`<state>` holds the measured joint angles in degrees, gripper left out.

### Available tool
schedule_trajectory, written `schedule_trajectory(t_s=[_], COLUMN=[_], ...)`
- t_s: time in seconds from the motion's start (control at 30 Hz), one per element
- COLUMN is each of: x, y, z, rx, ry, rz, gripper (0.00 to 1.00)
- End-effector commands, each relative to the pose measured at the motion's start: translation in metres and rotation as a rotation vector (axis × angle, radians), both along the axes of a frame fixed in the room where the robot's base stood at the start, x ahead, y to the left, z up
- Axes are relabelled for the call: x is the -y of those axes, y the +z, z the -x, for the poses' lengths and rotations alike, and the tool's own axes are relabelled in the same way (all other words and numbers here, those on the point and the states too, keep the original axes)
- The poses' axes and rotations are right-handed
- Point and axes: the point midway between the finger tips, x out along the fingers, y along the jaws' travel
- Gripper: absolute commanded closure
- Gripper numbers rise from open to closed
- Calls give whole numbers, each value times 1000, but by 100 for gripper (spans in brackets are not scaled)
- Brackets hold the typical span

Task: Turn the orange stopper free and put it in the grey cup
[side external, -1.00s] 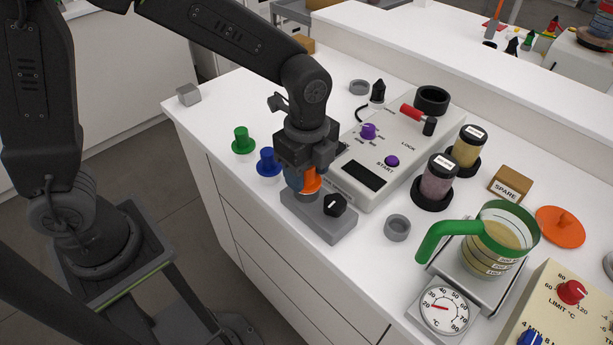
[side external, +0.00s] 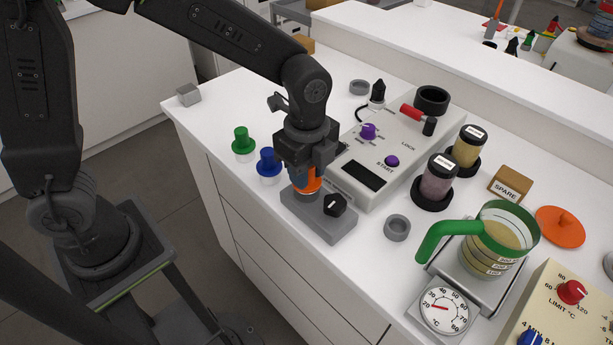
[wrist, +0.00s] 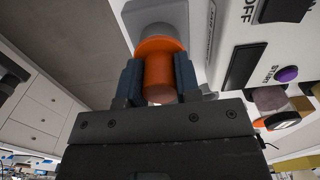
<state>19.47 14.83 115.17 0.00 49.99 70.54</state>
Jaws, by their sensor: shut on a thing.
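The orange stopper (side external: 313,184) has a wide flange and a round knob. My gripper (side external: 307,177) points down and is shut on the knob, one finger on each side, as the wrist view shows the stopper (wrist: 158,72). The flange sits against a short grey neck (wrist: 158,33) on the grey block (side external: 330,222). I cannot tell whether the stopper is still joined to the neck. A small, open grey cup (side external: 397,228) stands on the counter right of the block, apart from my gripper.
A black knob (side external: 334,205) is on the block beside the stopper. Blue (side external: 268,164) and green (side external: 243,143) stoppers stand to the left. A white device (side external: 392,150) is close behind. A green-handled jug (side external: 490,240) is right of the cup. Another grey ring (side external: 359,87) lies at the back.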

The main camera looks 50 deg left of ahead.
Motion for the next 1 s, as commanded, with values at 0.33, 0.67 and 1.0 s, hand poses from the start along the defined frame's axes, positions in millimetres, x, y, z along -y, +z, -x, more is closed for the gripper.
schedule_trajectory(t_s=[0.33, 0.67, 1.0], x=[0, 0, 0], y=[1, 5, 10], z=[0, 0, 0], rx=[1, 0, 1], ry=[0, 0, 0], rz=[0, 0, 1], gripper=[100, 100, 100])
